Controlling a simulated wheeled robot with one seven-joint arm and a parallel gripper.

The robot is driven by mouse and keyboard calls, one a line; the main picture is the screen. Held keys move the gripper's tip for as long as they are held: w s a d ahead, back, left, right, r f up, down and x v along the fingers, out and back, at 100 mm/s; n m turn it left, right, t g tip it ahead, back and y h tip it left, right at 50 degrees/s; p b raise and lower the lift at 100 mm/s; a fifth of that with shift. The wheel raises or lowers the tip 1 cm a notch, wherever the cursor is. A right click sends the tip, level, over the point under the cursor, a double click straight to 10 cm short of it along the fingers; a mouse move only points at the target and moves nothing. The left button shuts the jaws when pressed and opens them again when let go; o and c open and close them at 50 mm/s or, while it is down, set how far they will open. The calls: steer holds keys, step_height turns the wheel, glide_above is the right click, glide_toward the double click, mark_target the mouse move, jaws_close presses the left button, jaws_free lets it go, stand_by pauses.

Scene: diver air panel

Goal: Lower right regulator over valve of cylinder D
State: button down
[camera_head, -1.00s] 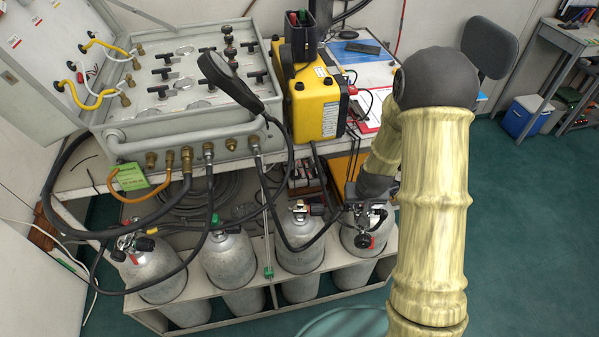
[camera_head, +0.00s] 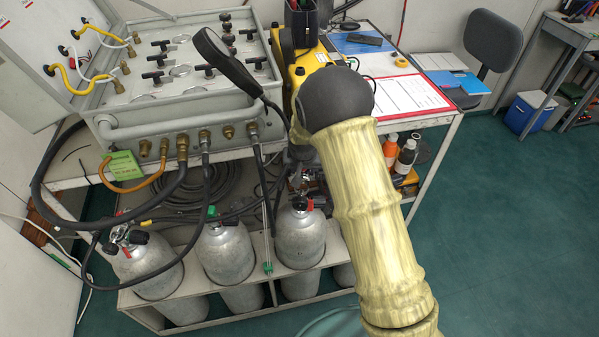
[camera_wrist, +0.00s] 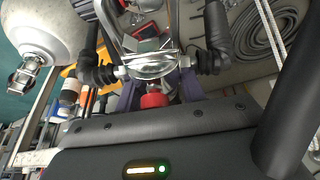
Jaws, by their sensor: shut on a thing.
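My gripper (camera_head: 303,168) is shut on the right regulator (camera_head: 312,183), behind and just above the third grey cylinder (camera_head: 300,240) from the left, largely hidden by my arm. In the wrist view the regulator (camera_wrist: 150,66) shows as a shiny metal yoke with a red part below it and black ribbed hose ends on both sides. The third cylinder's valve (camera_head: 301,204) has black and red parts. I cannot tell whether the regulator touches it. The rightmost cylinder (camera_head: 343,275) is mostly behind my arm. In the wrist view a cylinder (camera_wrist: 50,28) with a bare-looking valve (camera_wrist: 28,72) stands at upper left. No cylinder letters are readable.
The grey air panel (camera_head: 185,115) and yellow case (camera_head: 313,62) stand on the table above. Black hoses hang in front of the rack (camera_head: 230,312). Two more cylinders (camera_head: 150,265) stand left. Bottles (camera_head: 404,158) sit right of my arm. Open floor (camera_head: 510,230) lies right.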

steer(key=shift+w+a+r, duration=0.1)
steer(key=shift+a+r, duration=0.05)
steer(key=shift+a, duration=0.2)
steer(key=shift+a+f, duration=0.2)
steer(key=shift+f, duration=0.05)
steer(key=shift+d+f+b, duration=0.15)
steer(key=shift+f+b, duration=0.7)
steer(key=shift+f, duration=0.1)
steer(key=shift+r, duration=0.15)
steer(key=shift+d, duration=0.1)
steer(key=shift+w+d, duration=0.1)
steer(key=shift+f+b, duration=0.75)
steer(key=shift+f, duration=1.35)
stand_by(1.6)
steer(key=c, duration=0.8)
jaws_free()
steer(key=shift+o, duration=0.2)
